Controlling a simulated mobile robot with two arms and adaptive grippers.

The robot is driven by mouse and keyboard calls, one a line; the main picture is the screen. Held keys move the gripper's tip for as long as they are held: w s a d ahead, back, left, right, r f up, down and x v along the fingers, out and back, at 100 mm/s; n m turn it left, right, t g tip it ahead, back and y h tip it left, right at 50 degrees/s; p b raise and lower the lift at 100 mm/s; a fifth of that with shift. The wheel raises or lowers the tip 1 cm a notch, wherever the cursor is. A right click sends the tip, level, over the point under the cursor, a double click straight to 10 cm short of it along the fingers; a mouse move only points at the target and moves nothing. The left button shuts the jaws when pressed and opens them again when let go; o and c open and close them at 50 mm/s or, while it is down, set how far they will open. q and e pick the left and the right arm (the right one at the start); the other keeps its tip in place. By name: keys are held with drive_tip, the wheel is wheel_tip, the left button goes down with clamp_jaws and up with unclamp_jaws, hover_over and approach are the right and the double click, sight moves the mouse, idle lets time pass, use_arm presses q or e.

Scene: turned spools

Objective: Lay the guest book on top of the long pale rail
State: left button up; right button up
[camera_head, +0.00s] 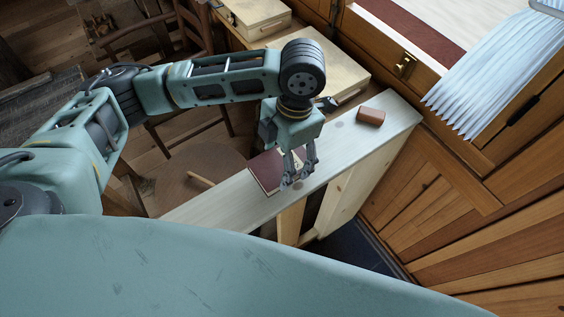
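The guest book (266,173) is dark red and shows over the middle of the long pale rail (215,204), its left corner at the rail's far edge. I cannot tell whether it rests flat on the rail or is just above it. My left gripper (297,182) points down at the book's right end, its fingers overlapping that end. They hide part of the book, and whether they grip it is unclear. My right gripper is not in view.
A small brown block (370,117) lies on the rail's far right end. Pale boxes (322,66) stand on a bench behind. A wooden chair (165,45) is at the back left. Wooden panelling and a pale blue pleated thing (490,70) are at the right.

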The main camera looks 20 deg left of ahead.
sight(282, 167)
use_arm(q)
wheel_tip(282, 167, down, 4)
drive_tip(key=shift+r+p, duration=0.25)
drive_tip(key=shift+p, duration=0.3)
drive_tip(key=shift+f, duration=0.2)
drive_tip(key=shift+f, duration=0.2)
drive_tip(key=o, duration=1.4)
drive_tip(key=shift+c, duration=0.2)
